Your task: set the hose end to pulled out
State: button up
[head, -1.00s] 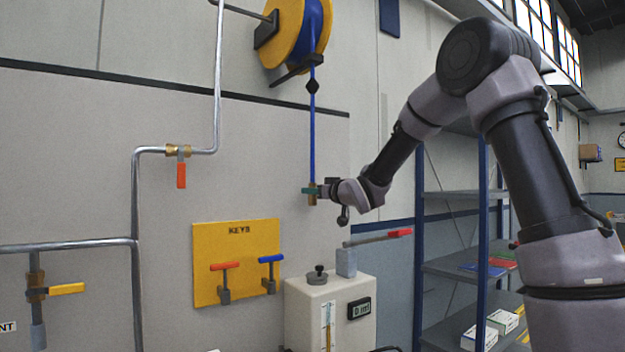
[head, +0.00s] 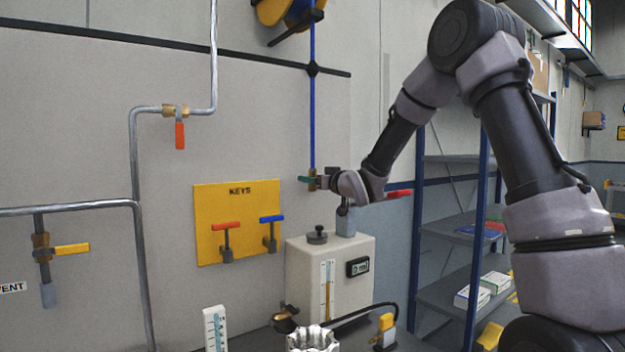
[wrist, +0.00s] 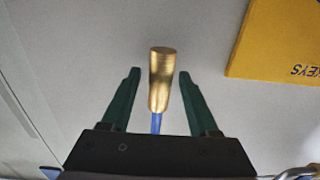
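The hose end is a brass fitting (wrist: 162,80) on a blue hose (head: 312,125). The hose hangs straight down from a yellow reel (head: 290,8) on the wall. In the wrist view my gripper (wrist: 160,75) has one finger on each side of the brass fitting, with a narrow gap on both sides. The fingers look open and apart from the fitting.
A yellow KEYS board (head: 238,220) with red and blue handles hangs to the left. A pale box (head: 305,270) with a gauge and a red lever (head: 398,193) stands below my gripper. Pipes with valves are at left, shelves (head: 465,235) at right.

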jog(key=v, duration=1.1)
jog(key=shift+w, duration=0.15)
jog(key=s+d+r+m+g+h, duration=0.25)
jog(key=s+d+m+h, duration=0.6)
jog(key=d, duration=0.65)
jog(key=s+d+f+m+g, duration=0.1)
jog(key=s+g, duration=0.1)
jog(key=s, duration=0.9)
jog(key=s+d+m+g, duration=0.1)
jog(key=s+g, duration=0.2)
jog(key=s, duration=0.9)
jog(key=shift+d+f+y, duration=0.2)
jog(key=shift+f+y, duration=0.15)
jog(key=shift+f, duration=0.05)
